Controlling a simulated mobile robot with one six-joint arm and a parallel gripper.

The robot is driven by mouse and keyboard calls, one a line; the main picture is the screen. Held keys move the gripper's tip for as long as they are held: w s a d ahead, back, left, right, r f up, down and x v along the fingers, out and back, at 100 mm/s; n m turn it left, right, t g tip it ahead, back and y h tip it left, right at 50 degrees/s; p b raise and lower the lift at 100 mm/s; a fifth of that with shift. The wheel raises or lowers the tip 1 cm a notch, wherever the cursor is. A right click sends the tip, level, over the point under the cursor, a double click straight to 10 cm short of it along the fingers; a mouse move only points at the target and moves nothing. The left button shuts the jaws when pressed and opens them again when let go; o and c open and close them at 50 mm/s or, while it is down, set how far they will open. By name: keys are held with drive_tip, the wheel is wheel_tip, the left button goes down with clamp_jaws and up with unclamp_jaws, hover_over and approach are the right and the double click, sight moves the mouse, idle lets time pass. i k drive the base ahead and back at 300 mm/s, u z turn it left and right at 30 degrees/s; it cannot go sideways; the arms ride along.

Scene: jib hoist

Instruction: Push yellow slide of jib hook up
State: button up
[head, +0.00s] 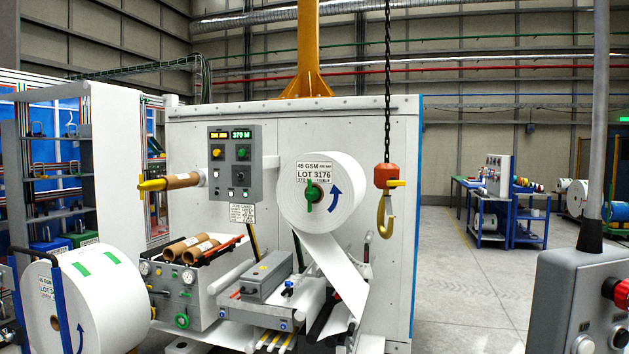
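The jib hook (385,215) hangs on a dark chain (387,80) in front of the white machine, right of its mounted paper roll. It has an orange-red block (386,173) at the top and a yellowish hook below it. The yellow slide (397,183) shows as a small bar sticking out to the right at the block's lower edge. How far up it sits in its travel cannot be told from here. My gripper is not in view, and nothing is seen touching the hook.
A large paper roll (321,192) sits on the machine left of the hook, its web running down beneath. Another roll (85,300) stands at the lower left. A grey control box (570,300) with a pole fills the lower right. Floor (470,270) right of the machine is clear.

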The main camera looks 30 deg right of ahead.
sight(392, 182)
drive_tip(key=z, duration=0.5)
drive_tip(key=i, duration=0.9)
drive_tip(key=z, duration=0.45)
drive_tip(key=k, duration=0.9)
drive_tip(key=z, duration=0.15)
drive_tip(key=i, duration=0.9)
drive_tip(key=u, duration=0.05)
